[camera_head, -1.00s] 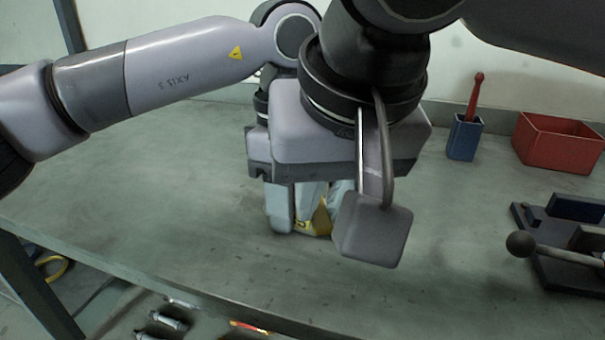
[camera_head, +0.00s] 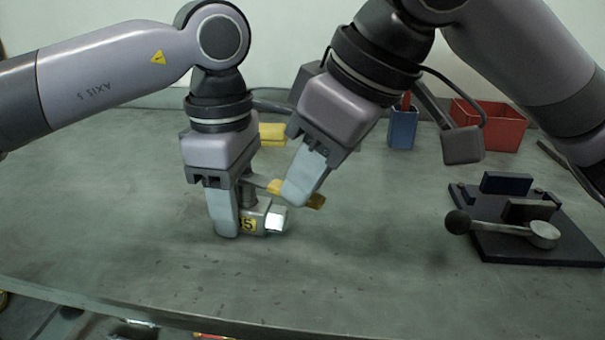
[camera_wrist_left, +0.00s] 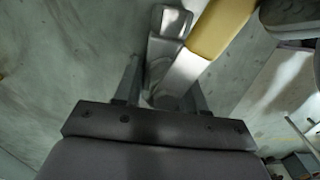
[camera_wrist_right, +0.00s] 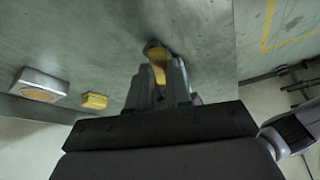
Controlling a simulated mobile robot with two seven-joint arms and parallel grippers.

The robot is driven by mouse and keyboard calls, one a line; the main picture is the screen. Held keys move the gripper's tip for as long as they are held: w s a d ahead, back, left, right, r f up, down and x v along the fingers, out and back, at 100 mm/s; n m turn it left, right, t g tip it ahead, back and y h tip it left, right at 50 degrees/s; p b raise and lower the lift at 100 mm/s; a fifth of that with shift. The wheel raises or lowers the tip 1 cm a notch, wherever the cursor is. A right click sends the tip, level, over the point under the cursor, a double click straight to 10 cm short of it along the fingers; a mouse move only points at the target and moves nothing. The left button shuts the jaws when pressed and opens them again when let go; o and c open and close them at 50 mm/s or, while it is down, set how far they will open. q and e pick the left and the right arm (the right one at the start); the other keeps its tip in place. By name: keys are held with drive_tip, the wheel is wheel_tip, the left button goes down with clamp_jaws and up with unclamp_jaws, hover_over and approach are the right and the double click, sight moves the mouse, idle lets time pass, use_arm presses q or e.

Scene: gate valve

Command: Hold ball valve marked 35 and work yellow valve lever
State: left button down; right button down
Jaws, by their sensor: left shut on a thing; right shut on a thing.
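The ball valve (camera_head: 275,220) is a small grey metal body on the bench, with a yellow tag whose number is partly covered; a 5 is readable. My left gripper (camera_head: 238,212) points down and is shut on the valve body from the left. The left wrist view shows the valve (camera_wrist_left: 168,22) between its fingers. The yellow valve lever (camera_head: 315,200) extends to the right above the body. My right gripper (camera_head: 300,190) is tilted and shut on the lever. In the right wrist view, the yellow lever (camera_wrist_right: 157,62) shows between the fingers, which hide part of it.
A dark fixture plate with a ball-ended handle (camera_head: 490,228) lies at right. A blue holder (camera_head: 402,130) and a red bin (camera_head: 495,125) stand at the back right. A yellow block (camera_head: 272,132) is behind the grippers. The bench front is clear.

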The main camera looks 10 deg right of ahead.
drive_tip(key=shift+w+d, duration=0.1)
idle(0.4)
drive_tip(key=c, duration=1)
unclamp_jaws()
drive_tip(key=v, duration=1.2)
